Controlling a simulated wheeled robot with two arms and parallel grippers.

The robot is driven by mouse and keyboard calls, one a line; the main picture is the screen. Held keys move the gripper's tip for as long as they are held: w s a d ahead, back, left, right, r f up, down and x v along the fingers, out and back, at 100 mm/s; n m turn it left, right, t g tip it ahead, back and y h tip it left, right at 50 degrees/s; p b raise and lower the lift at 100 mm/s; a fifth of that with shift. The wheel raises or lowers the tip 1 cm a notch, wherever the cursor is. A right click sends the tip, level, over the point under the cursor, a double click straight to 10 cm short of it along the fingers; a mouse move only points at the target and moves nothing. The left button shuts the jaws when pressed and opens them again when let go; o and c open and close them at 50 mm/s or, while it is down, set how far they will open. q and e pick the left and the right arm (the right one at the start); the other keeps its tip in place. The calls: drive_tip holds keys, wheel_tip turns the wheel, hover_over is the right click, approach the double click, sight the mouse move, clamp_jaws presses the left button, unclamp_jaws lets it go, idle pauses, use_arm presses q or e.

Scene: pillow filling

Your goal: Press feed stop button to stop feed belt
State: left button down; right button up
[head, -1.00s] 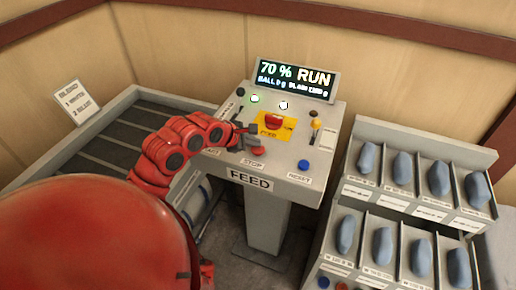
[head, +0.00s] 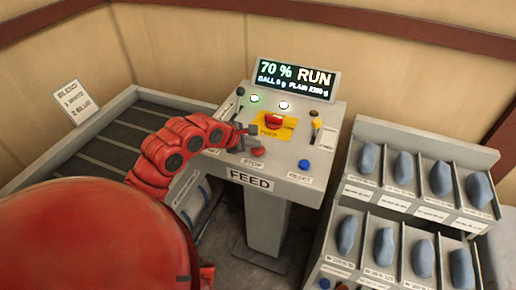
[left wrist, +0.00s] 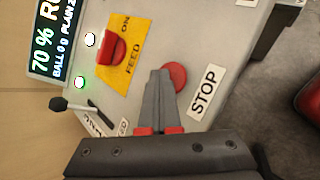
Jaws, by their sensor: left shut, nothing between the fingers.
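The feed panel (head: 228,165) is a grey sloped box on a pedestal, labelled FEED. Its red stop button (head: 258,153) sits above the STOP label near the front edge, and it shows in the left wrist view (left wrist: 175,74) just beyond the fingertips. A larger red switch (head: 273,120) sits on a yellow FEED ON plate (left wrist: 137,28). The display (head: 296,80) reads 70 % RUN. My left gripper (head: 252,130) is shut and empty, above the panel near the stop button; I cannot tell whether it touches. My right gripper is not in view.
A belt (head: 110,135) lies left. A rack (head: 412,168) with several blue pieces stands right.

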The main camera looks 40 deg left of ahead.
sight(255, 151)
use_arm(q)
drive_tip(key=shift+f, duration=0.15)
idle(0.4)
drive_tip(key=shift+r+b, duration=0.3)
drive_tip(key=shift+r, duration=0.65)
drive_tip(key=shift+r, duration=0.1)
drive_tip(key=shift+r, duration=2.45)
